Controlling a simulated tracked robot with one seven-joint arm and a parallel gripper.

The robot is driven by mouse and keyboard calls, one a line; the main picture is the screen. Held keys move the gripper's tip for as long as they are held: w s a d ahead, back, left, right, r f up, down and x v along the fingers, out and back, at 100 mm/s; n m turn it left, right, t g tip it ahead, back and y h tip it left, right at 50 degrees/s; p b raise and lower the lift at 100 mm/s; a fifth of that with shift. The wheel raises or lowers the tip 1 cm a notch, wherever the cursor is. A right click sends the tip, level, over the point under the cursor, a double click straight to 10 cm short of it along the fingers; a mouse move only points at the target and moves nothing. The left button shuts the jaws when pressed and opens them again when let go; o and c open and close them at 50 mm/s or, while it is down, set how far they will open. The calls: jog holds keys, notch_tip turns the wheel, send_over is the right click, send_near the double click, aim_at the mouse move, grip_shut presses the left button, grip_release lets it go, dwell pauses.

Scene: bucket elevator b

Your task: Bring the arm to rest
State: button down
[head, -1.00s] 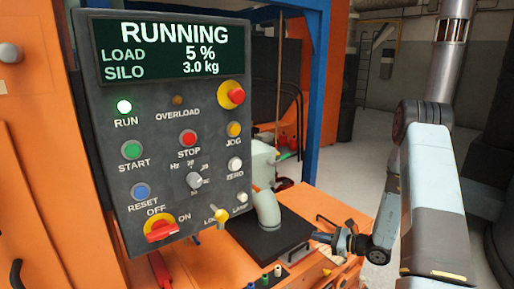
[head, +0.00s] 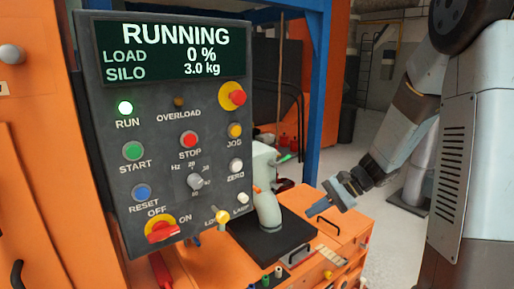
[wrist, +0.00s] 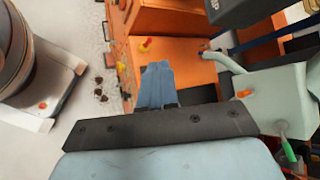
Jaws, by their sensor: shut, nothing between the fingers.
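My gripper (head: 325,201) is at the right in the head view, over the right part of the orange machine top. Its blue-grey fingers are together and hold nothing. In the wrist view the closed fingers (wrist: 156,85) point toward the orange surface. My arm reaches in from the right edge of the head view. The control panel (head: 160,120) reads RUNNING, load 0 %, silo 3.0 kg. The red main switch (head: 163,232) is on the panel's lower left.
A pale green bent chute (head: 266,207) stands on a dark plate (head: 262,242) left of my gripper. A blue post (head: 319,90) rises behind. In the wrist view a round grey vessel (wrist: 14,45) stands at the left, with dark bits (wrist: 100,92) on the floor nearby.

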jog(key=s+d+r+n+t+h, duration=0.3)
jog(key=s+r+n+h, duration=0.1)
jog(key=s+r, duration=0.3)
jog(key=s+d+r+n+t+h, duration=0.3)
jog(key=s+r+h, duration=0.3)
jog(key=s, duration=0.5)
notch_tip(320, 180, up, 2)
jog(key=shift+s+d+r+n, duration=0.3)
jog(key=shift+d+n, duration=0.4)
jog(key=shift+n, duration=0.2)
